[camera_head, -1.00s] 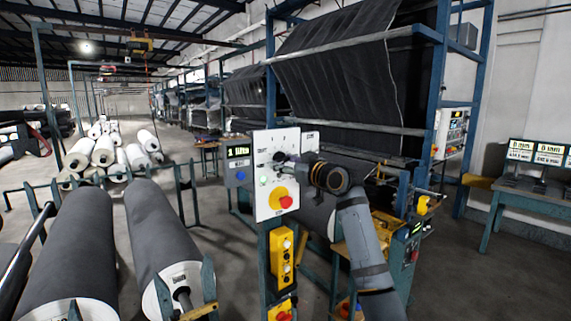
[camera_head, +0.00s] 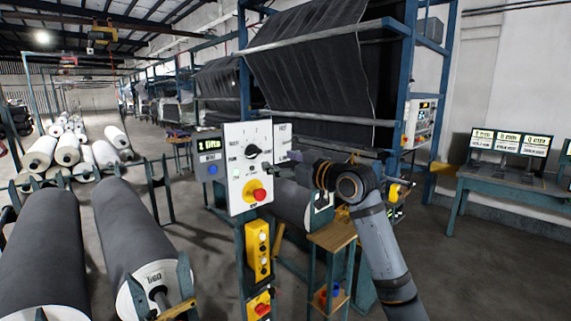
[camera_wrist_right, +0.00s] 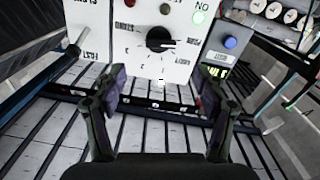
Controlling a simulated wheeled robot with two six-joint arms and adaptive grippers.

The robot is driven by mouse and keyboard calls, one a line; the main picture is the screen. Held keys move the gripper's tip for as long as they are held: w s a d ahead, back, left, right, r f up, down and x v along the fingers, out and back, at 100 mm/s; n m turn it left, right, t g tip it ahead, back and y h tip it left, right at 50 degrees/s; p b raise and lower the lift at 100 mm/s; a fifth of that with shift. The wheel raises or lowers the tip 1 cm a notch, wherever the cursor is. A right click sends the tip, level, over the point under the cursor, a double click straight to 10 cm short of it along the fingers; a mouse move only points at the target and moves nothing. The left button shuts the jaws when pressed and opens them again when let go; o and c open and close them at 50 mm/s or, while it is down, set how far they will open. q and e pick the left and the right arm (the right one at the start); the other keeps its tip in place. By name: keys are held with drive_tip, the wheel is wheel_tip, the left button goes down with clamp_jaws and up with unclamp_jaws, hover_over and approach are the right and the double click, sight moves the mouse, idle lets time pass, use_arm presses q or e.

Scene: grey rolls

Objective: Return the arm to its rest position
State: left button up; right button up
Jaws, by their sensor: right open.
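My right arm (camera_head: 385,250) rises from the lower right of the head view and bends left at the wrist. My right gripper (camera_head: 290,162) is just right of the white control panel (camera_head: 236,190), apart from its black dial (camera_head: 252,152). In the right wrist view the gripper (camera_wrist_right: 164,85) has its two fingers spread wide with nothing between them. The black dial (camera_wrist_right: 160,39) shows beyond the fingertips, on the white panel. My left gripper is in neither view.
A red button on a yellow base (camera_head: 255,192) sits low on the panel, above a yellow button box (camera_head: 258,250). Large grey rolls (camera_head: 130,235) lie on racks at left. A small wooden-topped stand (camera_head: 332,236) is beside my arm. Open floor lies at right.

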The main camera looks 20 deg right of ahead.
drive_tip(key=shift+v, duration=0.95)
